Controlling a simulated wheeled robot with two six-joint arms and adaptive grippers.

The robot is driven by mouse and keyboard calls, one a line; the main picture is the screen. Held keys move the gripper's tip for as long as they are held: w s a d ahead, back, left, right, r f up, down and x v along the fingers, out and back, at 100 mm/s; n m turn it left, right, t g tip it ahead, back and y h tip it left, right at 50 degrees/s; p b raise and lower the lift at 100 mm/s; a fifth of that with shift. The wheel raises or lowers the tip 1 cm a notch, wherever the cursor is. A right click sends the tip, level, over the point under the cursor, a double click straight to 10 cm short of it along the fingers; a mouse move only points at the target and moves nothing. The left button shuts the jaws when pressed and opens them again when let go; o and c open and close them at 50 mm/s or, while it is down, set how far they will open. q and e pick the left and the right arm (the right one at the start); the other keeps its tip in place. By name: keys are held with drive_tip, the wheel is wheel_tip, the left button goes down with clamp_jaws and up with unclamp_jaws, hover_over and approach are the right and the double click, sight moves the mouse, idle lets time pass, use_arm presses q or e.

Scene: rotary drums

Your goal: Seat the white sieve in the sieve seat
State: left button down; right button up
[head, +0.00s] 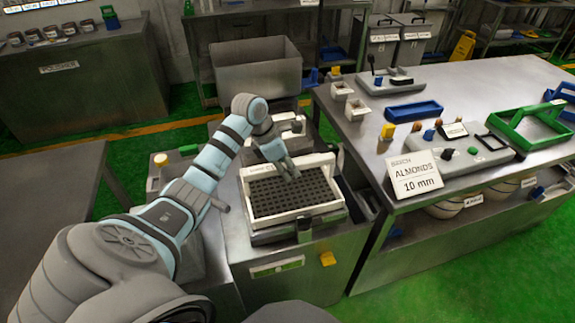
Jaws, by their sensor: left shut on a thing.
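The white sieve (301,212) has a white frame around a dark perforated mesh. It is over the sieve seat (268,237) on top of the grey machine at the centre. It looks roughly level and lined up, but I cannot tell whether it rests fully down in the seat. My left gripper (289,173) comes in from the back left, pointing down, and is shut on the sieve at its rear rim. The gripper hides part of that rim and the fingertip contact. My right gripper is not in view.
A steel table (460,95) stands at the right with an "ALMONDS 10 mm" sign (415,175), a green-handled tray (531,127) and a blue tray (413,111). A large grey bin (255,75) is behind the machine. A bare bench (50,195) is at the left.

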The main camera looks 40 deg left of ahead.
sight(288, 191)
use_arm(q)
drive_tip(key=shift+f+b, duration=1.25)
drive_tip(key=shift+f, duration=0.3)
drive_tip(key=c, duration=1.3)
unclamp_jaws()
drive_tip(key=shift+r, duration=0.1)
drive_tip(key=shift+c, duration=0.2)
drive_tip(key=v, duration=1.2)
drive_tip(key=shift+d, duration=0.1)
